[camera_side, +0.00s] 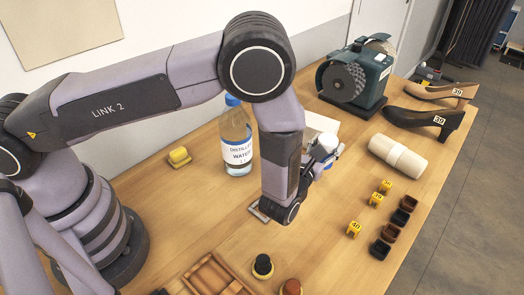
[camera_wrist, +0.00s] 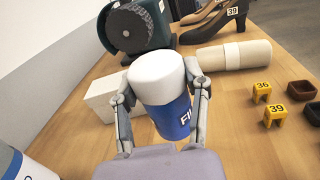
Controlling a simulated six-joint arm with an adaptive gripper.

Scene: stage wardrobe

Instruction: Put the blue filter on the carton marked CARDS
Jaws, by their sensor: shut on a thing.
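The blue filter (camera_wrist: 171,115) is a cylinder with a white top and a blue band lettered "FI", the rest of the word hidden. My gripper (camera_wrist: 165,90) is shut on it, one finger on each side. In the side view the filter (camera_side: 328,141) shows only in part at my gripper (camera_side: 322,158), beyond my forearm. A white carton (camera_side: 317,124) is just behind it, partly hidden by my arm. In the wrist view the carton (camera_wrist: 101,103) is left of the filter, partly covered by a finger. No marking on it is readable.
A water bottle (camera_side: 236,140) stands left of my arm. A bench grinder (camera_side: 355,75) is at the back, with shoes (camera_side: 425,120) and a cream roll (camera_side: 397,156) to the right. Yellow number tags (camera_side: 376,199) and small dark cups (camera_side: 400,217) lie nearer right.

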